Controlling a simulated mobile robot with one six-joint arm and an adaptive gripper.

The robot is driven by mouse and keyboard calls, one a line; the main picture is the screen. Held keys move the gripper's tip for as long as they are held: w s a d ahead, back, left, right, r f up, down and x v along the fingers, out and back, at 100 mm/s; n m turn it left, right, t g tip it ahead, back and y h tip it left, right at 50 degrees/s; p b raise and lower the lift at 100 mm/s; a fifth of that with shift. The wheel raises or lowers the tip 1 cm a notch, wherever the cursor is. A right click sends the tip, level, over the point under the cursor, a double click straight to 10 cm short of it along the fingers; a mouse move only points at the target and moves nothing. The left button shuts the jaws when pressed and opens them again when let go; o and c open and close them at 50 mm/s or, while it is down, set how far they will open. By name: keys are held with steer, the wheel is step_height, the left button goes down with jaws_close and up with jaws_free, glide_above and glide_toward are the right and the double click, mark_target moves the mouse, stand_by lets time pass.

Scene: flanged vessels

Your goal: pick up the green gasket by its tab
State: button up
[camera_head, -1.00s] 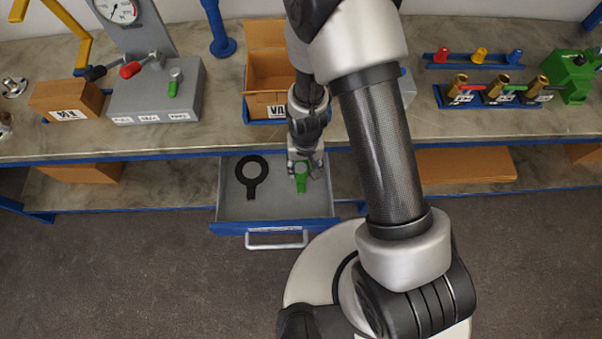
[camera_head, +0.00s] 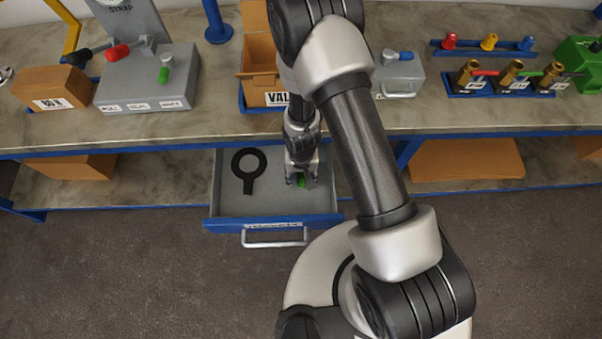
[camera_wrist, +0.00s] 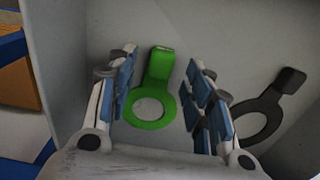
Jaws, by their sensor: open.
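The green gasket (camera_wrist: 153,110) lies flat on the grey floor of the open drawer (camera_head: 220,205), a ring with a tab. In the wrist view its tab (camera_wrist: 160,64) points away from my wrist and stands between and beyond my gripper's (camera_wrist: 160,62) open fingers, apart from both. In the head view my gripper (camera_head: 302,180) is down in the drawer's right part and hides most of the gasket; only a bit of green (camera_head: 301,183) shows. A black gasket (camera_head: 248,170) lies to the left in the drawer; it is at the right in the wrist view (camera_wrist: 262,112).
The drawer's blue front and handle (camera_head: 275,238) face my base. Its walls stand close to my gripper. The drawer floor between the gaskets is clear.

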steer(key=shift+f, duration=0.55)
steer(key=shift+r, duration=0.1)
steer(key=shift+c, duration=0.2)
steer(key=c, duration=0.9)
